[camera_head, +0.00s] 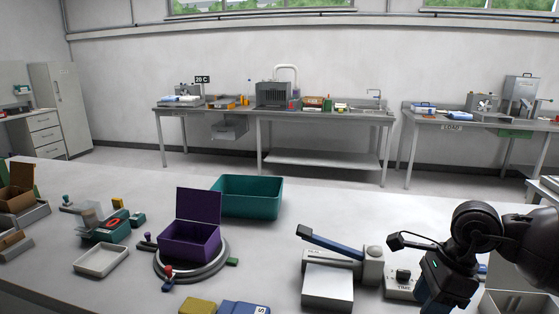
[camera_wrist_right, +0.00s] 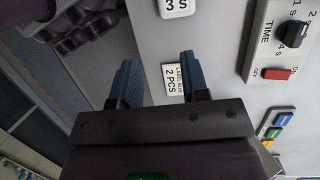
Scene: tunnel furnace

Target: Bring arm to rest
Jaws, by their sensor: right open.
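My right arm (camera_head: 475,235) comes in from the right in the head view, bent over the right part of the table. My right gripper (camera_wrist_right: 161,82) is open in the right wrist view, with its two blue fingers apart. In the head view the right fingertips cannot be made out. My left gripper is not in view.
A grey device with a blue lever (camera_head: 335,245) and a timer box (camera_head: 402,284) stand close to my right arm. A purple open box (camera_head: 190,240) sits on a round turntable. A teal bin (camera_head: 247,197) stands behind it. The table between bin and lever device is clear.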

